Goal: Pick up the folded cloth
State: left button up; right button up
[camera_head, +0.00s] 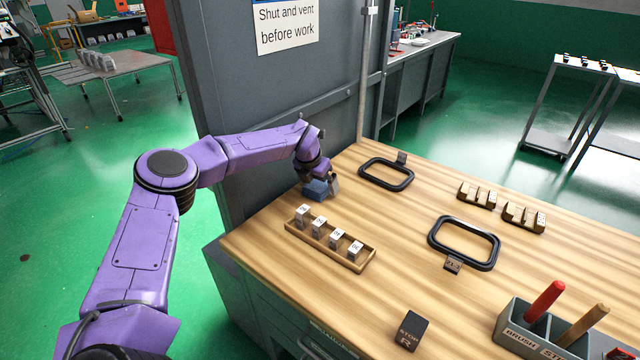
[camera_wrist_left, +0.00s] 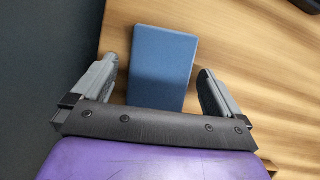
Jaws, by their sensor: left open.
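The folded cloth (camera_wrist_left: 162,66) is a flat blue rectangle on the wooden table, near its left back edge. In the head view the cloth (camera_head: 315,190) is partly hidden under my gripper. My left gripper (camera_head: 325,184) reaches down over the cloth. In the left wrist view my left gripper (camera_wrist_left: 165,88) is open, with one grey finger on each side of the cloth and a gap on both sides. My right gripper is not in view.
A wooden rack (camera_head: 328,246) with several numbered blocks stands in front of the cloth. Two black frames (camera_head: 386,173) (camera_head: 463,243) lie to the right. A grey holder (camera_head: 540,335) with upright handles is at front right. A dark panel (camera_head: 290,90) rises behind the table.

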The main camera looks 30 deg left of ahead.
pick_arm(q)
jog(key=shift+f+b, duration=0.25)
jog(key=shift+b, duration=0.15)
jog(key=shift+c, duration=0.3)
jog(key=c, duration=0.9)
